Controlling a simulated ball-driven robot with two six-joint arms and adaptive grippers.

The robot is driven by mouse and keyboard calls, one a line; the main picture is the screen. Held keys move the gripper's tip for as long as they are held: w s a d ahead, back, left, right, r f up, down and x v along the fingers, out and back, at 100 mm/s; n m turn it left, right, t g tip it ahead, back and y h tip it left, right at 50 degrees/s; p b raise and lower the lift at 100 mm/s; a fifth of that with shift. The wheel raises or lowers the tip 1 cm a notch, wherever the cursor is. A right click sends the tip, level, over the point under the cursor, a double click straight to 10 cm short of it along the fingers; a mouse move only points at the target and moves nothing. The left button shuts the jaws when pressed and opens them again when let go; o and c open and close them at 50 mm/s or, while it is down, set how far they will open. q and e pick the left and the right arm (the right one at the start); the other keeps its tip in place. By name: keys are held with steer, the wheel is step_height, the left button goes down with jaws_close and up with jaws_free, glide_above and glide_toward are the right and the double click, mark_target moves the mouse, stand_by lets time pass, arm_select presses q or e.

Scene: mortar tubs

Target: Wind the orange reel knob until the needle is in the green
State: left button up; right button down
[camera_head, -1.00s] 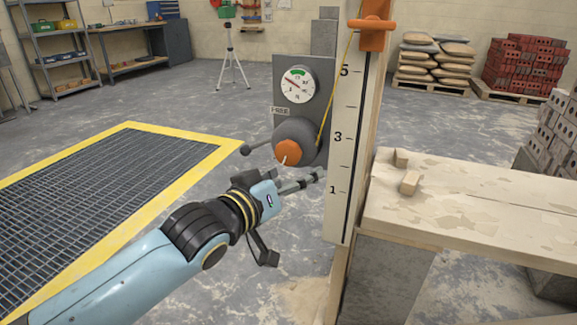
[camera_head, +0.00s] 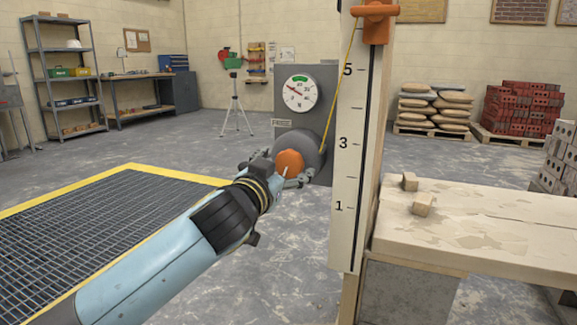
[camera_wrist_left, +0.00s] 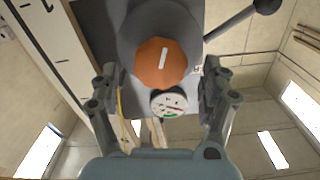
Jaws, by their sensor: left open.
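The orange reel knob (camera_head: 289,162), with a white mark on its face, sits on the front of a grey round reel (camera_head: 312,147). The dial (camera_head: 299,93) above it has a green band at the top; its red needle points to the upper left, outside the green. My left gripper (camera_head: 283,175) is at the knob in the head view, partly hiding it from below. In the left wrist view, the open fingers (camera_wrist_left: 160,75) stand on either side of the knob (camera_wrist_left: 160,62), with gaps visible; whether the tips reach its depth is unclear. My right gripper is not in view.
A white scale board (camera_head: 352,150) with an orange slider (camera_head: 375,22) stands just right of the reel, with a yellow cord to it. A dark lever (camera_wrist_left: 235,22) sticks out beside the reel. A wooden bench (camera_head: 480,225) is at the right.

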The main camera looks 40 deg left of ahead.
arm_select(q)
steer(key=shift+x, duration=1.3)
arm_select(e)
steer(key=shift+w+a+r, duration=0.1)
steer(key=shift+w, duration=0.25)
arm_select(q)
steer(key=c, duration=1.2)
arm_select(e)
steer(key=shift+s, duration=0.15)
